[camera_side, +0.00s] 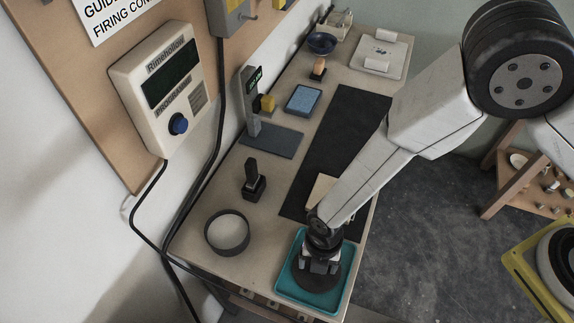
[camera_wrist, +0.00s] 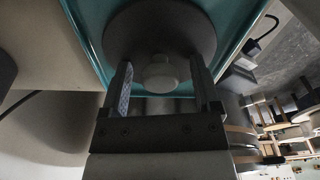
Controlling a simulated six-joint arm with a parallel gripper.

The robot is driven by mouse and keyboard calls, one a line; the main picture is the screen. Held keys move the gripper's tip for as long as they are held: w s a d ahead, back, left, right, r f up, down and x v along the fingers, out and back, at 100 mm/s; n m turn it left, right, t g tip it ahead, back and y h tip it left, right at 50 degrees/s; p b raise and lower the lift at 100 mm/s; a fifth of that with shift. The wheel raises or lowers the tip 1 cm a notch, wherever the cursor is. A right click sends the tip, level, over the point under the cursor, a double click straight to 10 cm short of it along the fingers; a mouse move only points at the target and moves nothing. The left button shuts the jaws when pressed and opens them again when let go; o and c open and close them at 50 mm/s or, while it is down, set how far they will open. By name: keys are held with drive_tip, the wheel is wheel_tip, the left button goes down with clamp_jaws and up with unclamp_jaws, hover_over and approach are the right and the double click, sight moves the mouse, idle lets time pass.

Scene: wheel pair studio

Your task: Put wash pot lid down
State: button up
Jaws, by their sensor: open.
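The wash pot lid (camera_side: 318,284) is a dark round disc lying in a teal tray (camera_side: 341,283) at the front of the bench. In the wrist view the lid (camera_wrist: 160,30) has a pale round knob (camera_wrist: 160,73). My gripper (camera_side: 320,267) is directly above the lid, pointing down. In the wrist view my gripper (camera_wrist: 160,78) is open, with one finger on each side of the knob and gaps between. A dark round open-topped pot (camera_side: 228,232) stands left of the tray. The fingers and wrist hide part of the lid in the side view.
A small black block-like stand (camera_side: 253,180) and a grey gauge on a base (camera_side: 270,139) stand behind the pot. A black mat (camera_side: 338,135) runs along the bench. A wall-mounted controller (camera_side: 167,85) with hanging cables is at the left. Bare bench lies between pot and tray.

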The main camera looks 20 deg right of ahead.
drive_tip(key=shift+r, duration=0.2)
wheel_tip(320, 180, up, 12)
drive_tip(key=w, duration=0.1)
drive_tip(key=shift+d, duration=0.45)
idle(0.3)
drive_tip(key=shift+w, duration=0.15)
idle(0.4)
drive_tip(key=w+d+r+m+t, duration=0.1)
drive_tip(key=w+d+r+m, duration=0.2)
drive_tip(key=d+m, duration=0.5)
drive_tip(key=w+d+r+m+t, duration=0.1)
drive_tip(key=w+d+r+m, duration=0.2)
drive_tip(key=d+m, duration=0.45)
drive_tip(key=s+d+r+m+t, duration=0.1)
drive_tip(key=d+m, duration=0.6)
drive_tip(key=s+d+r+m, duration=0.2)
drive_tip(key=d+m, duration=0.4)
drive_tip(key=d, duration=0.1)
drive_tip(key=shift+d+m+t+h, duration=0.2)
drive_tip(key=shift+m+t+h, duration=0.15)
drive_tip(key=shift+t+h, duration=0.05)
